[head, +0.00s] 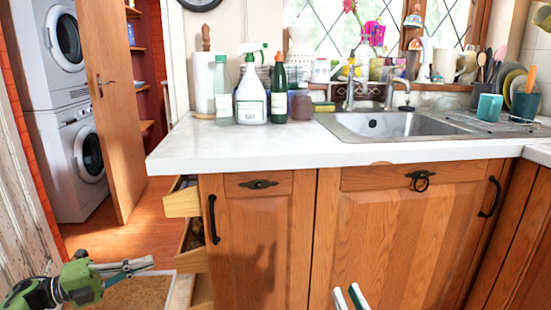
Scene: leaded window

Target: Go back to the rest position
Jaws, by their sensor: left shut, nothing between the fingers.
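My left gripper (150,262) is at the lower left, on a green arm, above the floor and a brown mat. Its fingers are closed together and hold nothing. My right gripper (348,294) shows only as two pale fingertips at the bottom edge, in front of the wooden cabinet doors. The rest of it is cut off by the frame, and I cannot tell whether it is open. Neither gripper visibly touches anything.
A white countertop (270,145) with bottles and a sink (400,123) spans the view above wooden cabinets (400,235). Partly open drawers (182,203) stick out at the cabinet's left side. An open door (108,95) and stacked white machines (70,130) stand at left.

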